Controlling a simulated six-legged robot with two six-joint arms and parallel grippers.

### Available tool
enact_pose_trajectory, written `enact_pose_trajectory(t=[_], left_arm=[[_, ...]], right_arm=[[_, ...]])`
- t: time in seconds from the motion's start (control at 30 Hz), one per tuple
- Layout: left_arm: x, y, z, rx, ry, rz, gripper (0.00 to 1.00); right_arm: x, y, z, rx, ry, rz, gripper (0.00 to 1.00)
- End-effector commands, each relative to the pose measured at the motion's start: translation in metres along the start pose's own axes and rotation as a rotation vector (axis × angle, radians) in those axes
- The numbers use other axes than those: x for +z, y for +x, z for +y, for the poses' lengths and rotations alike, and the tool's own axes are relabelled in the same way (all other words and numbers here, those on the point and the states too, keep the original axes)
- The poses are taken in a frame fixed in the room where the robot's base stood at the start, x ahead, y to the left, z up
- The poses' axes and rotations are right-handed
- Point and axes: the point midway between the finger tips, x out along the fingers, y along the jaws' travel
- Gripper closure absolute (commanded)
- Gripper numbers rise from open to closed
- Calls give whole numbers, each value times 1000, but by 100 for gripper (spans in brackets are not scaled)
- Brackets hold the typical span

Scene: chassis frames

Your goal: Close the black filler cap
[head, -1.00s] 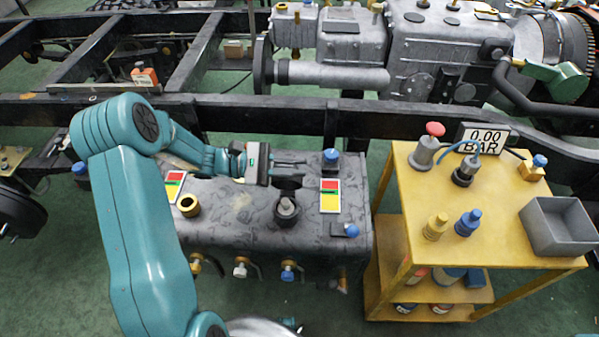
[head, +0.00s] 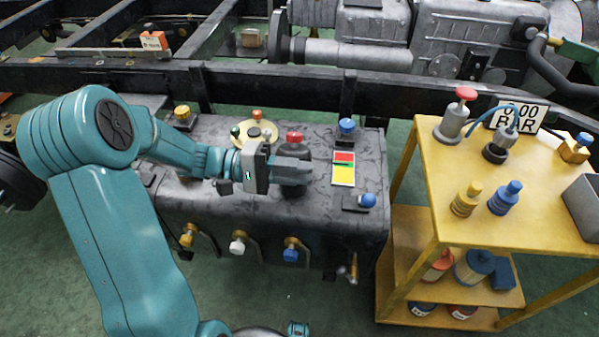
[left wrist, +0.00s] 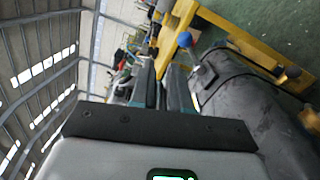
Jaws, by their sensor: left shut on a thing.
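The dark grey tank (head: 290,225) fills the middle of the head view; it also shows at the right in the left wrist view (left wrist: 240,100). My left gripper (head: 296,172) is low over the tank top, its fingers level and pointing right. It is shut on the black filler cap, a dark round base with a grey stub in the earlier view, which the fingers now hide. My left gripper's fingers also show in the left wrist view (left wrist: 163,88), close together, with the held part not clear. My right gripper is in neither view.
A black fitting with a red top (head: 294,138) stands just behind my left gripper. A brass disc with small knobs (head: 258,134) is behind the wrist. A blue knob (head: 347,126) and a coloured label (head: 343,169) lie to the right. A yellow trolley (head: 540,225) stands farther right.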

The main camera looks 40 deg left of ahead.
Motion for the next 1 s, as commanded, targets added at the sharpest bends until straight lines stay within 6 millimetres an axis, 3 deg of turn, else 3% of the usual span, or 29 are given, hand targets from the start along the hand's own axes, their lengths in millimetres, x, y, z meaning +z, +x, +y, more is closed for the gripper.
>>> enact_pose_trajectory(t=[0.03,0.3,0.6,1.0], left_arm=[[-1,0,-15,-1,47,4,100],[5,1,-38,-2,255,6,100],[6,2,-50,-2,306,7,100],[5,1,-53,-2,302,7,100]], right_arm=[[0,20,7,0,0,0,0],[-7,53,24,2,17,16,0],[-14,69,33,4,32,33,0],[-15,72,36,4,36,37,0]])
